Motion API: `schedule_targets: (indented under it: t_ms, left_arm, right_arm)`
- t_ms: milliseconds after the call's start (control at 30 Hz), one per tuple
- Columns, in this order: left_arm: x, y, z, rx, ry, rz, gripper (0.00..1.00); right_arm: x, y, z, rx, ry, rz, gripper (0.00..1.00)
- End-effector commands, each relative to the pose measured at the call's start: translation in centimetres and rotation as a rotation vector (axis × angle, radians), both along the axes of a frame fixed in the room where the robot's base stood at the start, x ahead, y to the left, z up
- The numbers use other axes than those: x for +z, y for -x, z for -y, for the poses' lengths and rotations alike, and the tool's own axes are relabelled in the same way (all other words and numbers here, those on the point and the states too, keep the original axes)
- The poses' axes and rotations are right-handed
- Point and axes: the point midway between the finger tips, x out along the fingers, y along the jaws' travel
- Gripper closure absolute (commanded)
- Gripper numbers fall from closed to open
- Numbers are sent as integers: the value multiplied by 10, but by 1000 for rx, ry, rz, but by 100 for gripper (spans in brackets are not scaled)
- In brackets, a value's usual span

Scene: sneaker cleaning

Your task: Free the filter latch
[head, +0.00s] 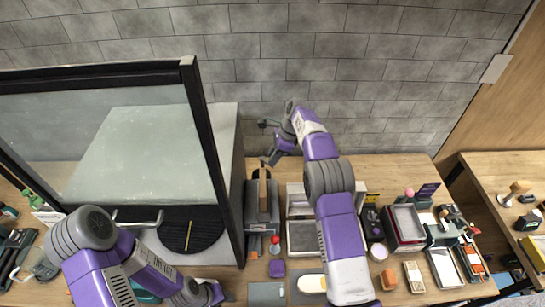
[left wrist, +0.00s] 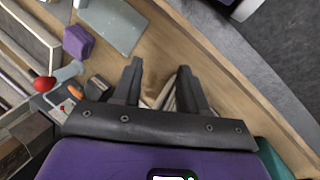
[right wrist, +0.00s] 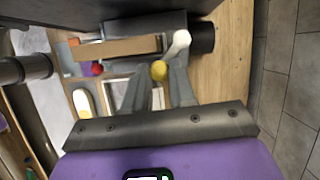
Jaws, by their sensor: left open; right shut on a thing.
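A dark grey machine with an upright brown slab (head: 262,190) stands at the back of the table, right of the glass-fronted cabinet. In the right wrist view the slab (right wrist: 118,49) lies across the grey body (right wrist: 146,24). A yellow knob (right wrist: 159,70) and a white lever-like piece (right wrist: 179,43) show beside it; I take these for the latch. My right gripper (head: 272,158) is at the machine's back end, its fingertips (right wrist: 162,72) closed around the yellow knob. My left gripper (head: 212,292) is low near the table's front edge, its fingers (left wrist: 159,70) apart and empty.
The cabinet's black door frame (head: 208,150) stands close left of the machine. A red-topped item (head: 275,240), a purple block (head: 277,268) and a grey mat (head: 267,294) lie in front. Open trays (head: 303,237) and many small items crowd the right.

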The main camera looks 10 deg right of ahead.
Motion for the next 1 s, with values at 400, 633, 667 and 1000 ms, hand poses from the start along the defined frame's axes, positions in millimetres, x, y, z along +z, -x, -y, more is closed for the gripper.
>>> schedule_targets:
  t_ms: [400, 633, 667, 1000]
  left_arm:
    - [0, 0, 0, 0, 0, 0, 57]
    - [0, 0, 0, 0, 0, 0, 57]
    - [0, 0, 0, 0, 0, 0, 57]
    - [0, 0, 0, 0, 0, 0, 57]
  right_arm:
    - [1, -9, 3, 140, -2, 8, 100]
    - [2, -9, 5, 178, -3, 9, 100]
    - [2, -9, 5, 181, -3, 9, 100]
    - [2, -8, 6, 194, -3, 7, 100]
